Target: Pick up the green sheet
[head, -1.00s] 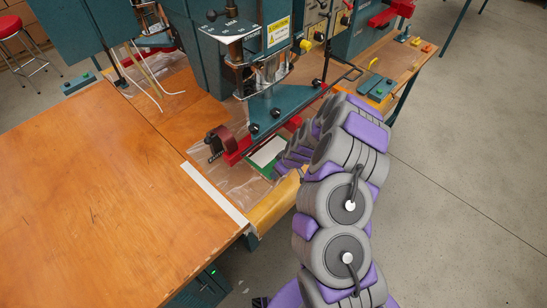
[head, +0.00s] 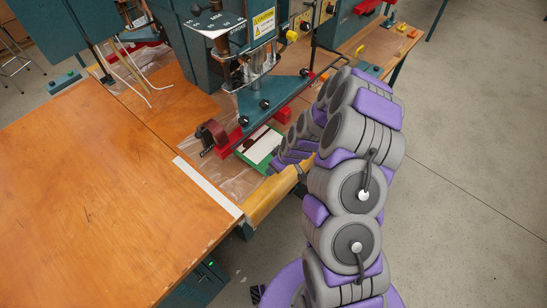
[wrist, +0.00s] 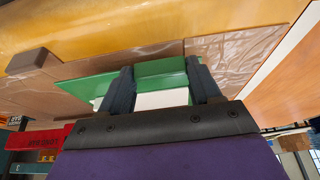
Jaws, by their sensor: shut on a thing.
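The green sheet (head: 259,163) lies under the front of the welding machine, with a white piece on it, in the head view. It also shows in the wrist view (wrist: 84,88), reaching out on the left of my fingers and between them. My gripper (wrist: 162,82) has one dark finger on each side of a part of the sheet and is shut on it. In the head view my arm reaches to the sheet's right side, and the fingertips are hidden by the arm. I cannot tell whether the sheet is clear of the table.
The teal machine press (head: 275,92) stands just over the sheet, with a red bar and a dark red clamp (head: 211,134) at its left. A yellow edge roll (head: 270,196) runs along the table front. The wooden table (head: 110,200) at left is bare.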

